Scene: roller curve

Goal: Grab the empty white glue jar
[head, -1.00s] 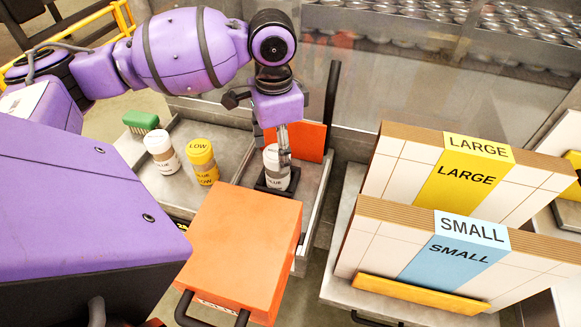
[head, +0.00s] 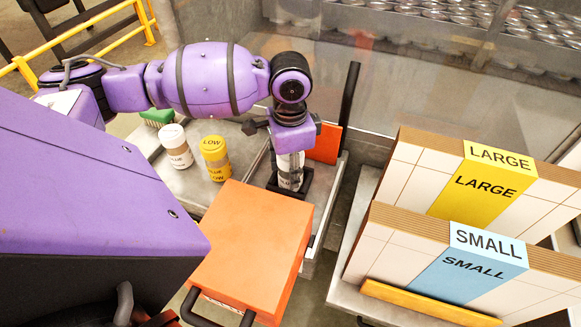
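A white glue jar (head: 290,183) stands upright in a black square holder (head: 305,184) at the right of the metal tray. My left gripper (head: 291,170) reaches down over this jar, with a finger in front of it; the gripper hides the jar's top. I cannot tell whether the fingers press on it. A second white-lidded glue jar (head: 176,148) stands at the tray's left. A yellow-lidded jar marked LOW (head: 215,158) stands between them. Whether any jar is empty does not show. My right gripper is not in view.
An orange box (head: 252,240) stands in front of the tray. An orange panel (head: 325,144) and a black post (head: 348,108) stand close by my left gripper. A green brush (head: 158,117) lies at the back left. Boxes marked LARGE (head: 487,180) and SMALL (head: 470,262) stand at right.

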